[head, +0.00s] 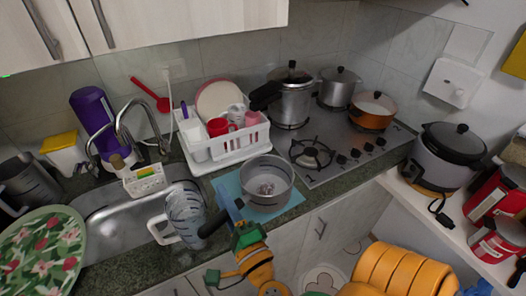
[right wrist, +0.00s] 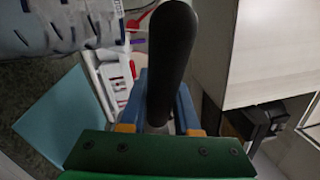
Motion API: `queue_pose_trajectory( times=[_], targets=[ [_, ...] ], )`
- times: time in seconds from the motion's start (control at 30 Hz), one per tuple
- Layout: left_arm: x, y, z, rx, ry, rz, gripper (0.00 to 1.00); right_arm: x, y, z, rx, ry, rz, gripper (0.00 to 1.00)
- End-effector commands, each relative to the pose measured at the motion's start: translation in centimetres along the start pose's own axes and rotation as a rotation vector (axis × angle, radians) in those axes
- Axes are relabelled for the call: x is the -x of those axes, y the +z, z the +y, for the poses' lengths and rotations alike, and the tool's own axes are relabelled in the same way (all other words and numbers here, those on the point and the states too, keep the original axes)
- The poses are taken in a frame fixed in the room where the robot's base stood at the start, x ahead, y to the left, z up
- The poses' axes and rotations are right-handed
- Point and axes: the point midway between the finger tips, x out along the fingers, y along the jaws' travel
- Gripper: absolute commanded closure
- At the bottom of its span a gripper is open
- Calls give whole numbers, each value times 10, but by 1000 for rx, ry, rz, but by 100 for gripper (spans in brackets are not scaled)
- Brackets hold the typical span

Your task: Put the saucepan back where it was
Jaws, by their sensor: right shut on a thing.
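The saucepan (head: 267,196) is a grey metal pot with a dark handle, in the middle of the head view. It is over a light blue mat (head: 228,187) at the counter's front edge; I cannot tell whether it touches the mat. Its black handle (head: 214,223) points to the lower left. My right gripper (head: 238,212), with blue fingers and a green palm, is shut on the handle. In the right wrist view the handle (right wrist: 172,60) stands between the blue fingers (right wrist: 166,112), and the pan's bowl is hidden. My left gripper is not in view.
A measuring jug (head: 186,214) stands close left of the handle, by the sink (head: 112,222). A white dish rack (head: 225,148) is behind the pan. The stove (head: 345,150) to the right has a bare front-left burner (head: 311,153) and several pots behind.

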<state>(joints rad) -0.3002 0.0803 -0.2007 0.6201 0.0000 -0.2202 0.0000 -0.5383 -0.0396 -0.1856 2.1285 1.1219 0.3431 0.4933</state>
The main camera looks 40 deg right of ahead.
Motion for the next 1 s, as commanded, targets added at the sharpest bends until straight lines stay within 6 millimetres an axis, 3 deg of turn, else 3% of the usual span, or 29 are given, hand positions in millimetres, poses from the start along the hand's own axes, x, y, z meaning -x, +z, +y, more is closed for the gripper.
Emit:
queue_pose_trajectory(
  times=[0.07, 0.33, 0.47, 0.7, 0.87, 1.0],
  targets=[
    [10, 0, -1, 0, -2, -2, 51, -10, 1, -4, 0, -2, 17, 100],
    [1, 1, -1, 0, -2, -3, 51, -68, -32, 33, 5, -6, 20, 100],
    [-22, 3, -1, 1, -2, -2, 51, -90, -48, 54, 1, -5, 22, 100],
    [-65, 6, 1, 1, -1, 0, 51, -112, -67, 92, 1, -4, 22, 100],
    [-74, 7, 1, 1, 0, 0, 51, -119, -72, 99, 1, -3, 21, 100],
    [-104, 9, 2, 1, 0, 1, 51, -122, -80, 126, 1, -2, 21, 100]
  ],
)
